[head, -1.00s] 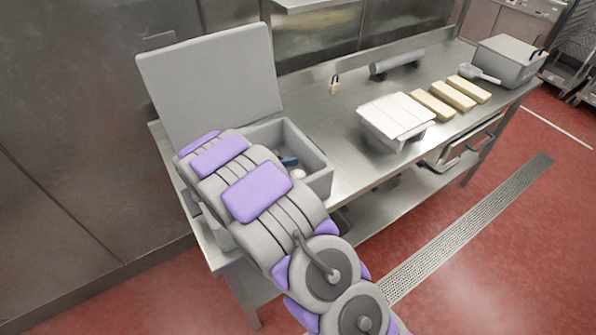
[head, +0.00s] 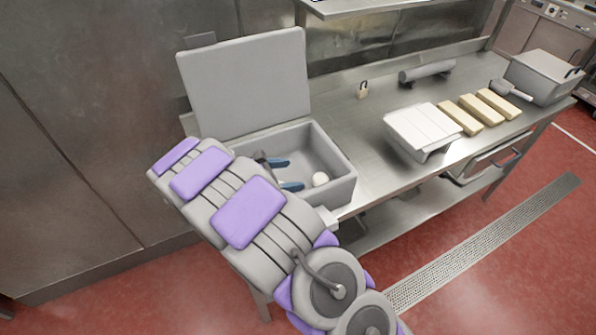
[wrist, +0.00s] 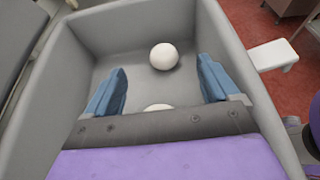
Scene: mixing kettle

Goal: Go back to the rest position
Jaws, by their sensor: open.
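My gripper (head: 285,174) is open, with its two blue fingers apart over the open grey bin (head: 337,190) on the left end of the steel table. In the wrist view the blue fingers (wrist: 160,88) point into the bin with nothing held between them. A white ball (wrist: 164,56) lies on the bin floor beyond the fingertips; it also shows in the head view (head: 320,179). A second white round thing (wrist: 157,107) is mostly hidden behind the gripper's palm. My arm covers the bin's near left side in the head view.
The bin's grey lid (head: 245,80) stands upright behind it. On the steel table (head: 365,130) are a white-lidded container (head: 424,130), several yellowish blocks (head: 481,108), a padlock (head: 363,91), a grey cylinder (head: 427,71), a scoop (head: 510,90) and a grey box (head: 545,77). The floor in front is clear.

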